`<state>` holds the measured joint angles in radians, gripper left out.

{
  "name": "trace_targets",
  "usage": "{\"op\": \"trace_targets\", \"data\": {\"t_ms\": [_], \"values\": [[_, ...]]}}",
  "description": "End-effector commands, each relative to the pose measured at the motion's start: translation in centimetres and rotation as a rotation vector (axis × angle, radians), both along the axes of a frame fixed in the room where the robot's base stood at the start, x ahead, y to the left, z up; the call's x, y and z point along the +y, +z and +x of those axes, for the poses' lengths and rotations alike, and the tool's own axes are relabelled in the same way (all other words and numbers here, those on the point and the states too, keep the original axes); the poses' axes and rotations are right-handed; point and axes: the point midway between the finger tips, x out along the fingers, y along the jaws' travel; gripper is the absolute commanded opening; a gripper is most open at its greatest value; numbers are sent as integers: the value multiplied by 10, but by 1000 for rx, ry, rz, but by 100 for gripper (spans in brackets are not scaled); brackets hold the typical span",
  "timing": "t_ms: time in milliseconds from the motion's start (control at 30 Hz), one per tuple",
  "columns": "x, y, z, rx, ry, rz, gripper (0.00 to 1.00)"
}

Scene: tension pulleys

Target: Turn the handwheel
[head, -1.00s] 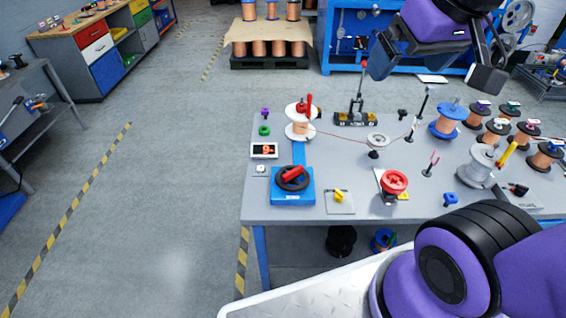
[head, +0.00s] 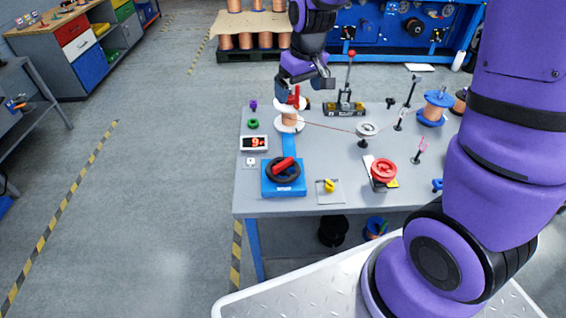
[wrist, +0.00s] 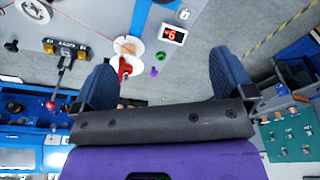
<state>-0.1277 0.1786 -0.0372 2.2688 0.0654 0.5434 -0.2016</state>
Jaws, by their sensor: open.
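The handwheel (head: 283,170) is a black wheel with a red grip, on a blue box at the near left of the grey table. My gripper (head: 304,86) is open and empty, up over the back left of the table. It is behind the handwheel, apart from it, and near the copper spool (head: 289,122) with white flanges and a red part on top. In the wrist view, my gripper (wrist: 164,76) has its two dark blue fingers wide apart, with the spool (wrist: 126,47) beyond the left finger. The wheel itself is not clearly visible there.
A small display (head: 254,143) with red digits stands left of the blue strip. A red-knobbed lever (head: 350,75) stands behind the spool. A wire runs from the spool to a grey pulley (head: 367,130). A red knob (head: 383,170) and yellow knob (head: 329,186) lie right of the handwheel.

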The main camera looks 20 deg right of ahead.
Motion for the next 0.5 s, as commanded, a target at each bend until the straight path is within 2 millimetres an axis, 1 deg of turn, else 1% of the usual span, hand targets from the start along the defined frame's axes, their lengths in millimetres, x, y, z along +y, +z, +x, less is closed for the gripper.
{"op": "trace_targets", "data": {"t_ms": [33, 233, 400, 500], "values": [[3, -18, 8, 19, 10, -4, 100], [13, -84, 31, 75, 51, -21, 100], [20, -139, 43, 115, 86, -37, 100], [22, -163, 46, 132, 101, -43, 100]]}}
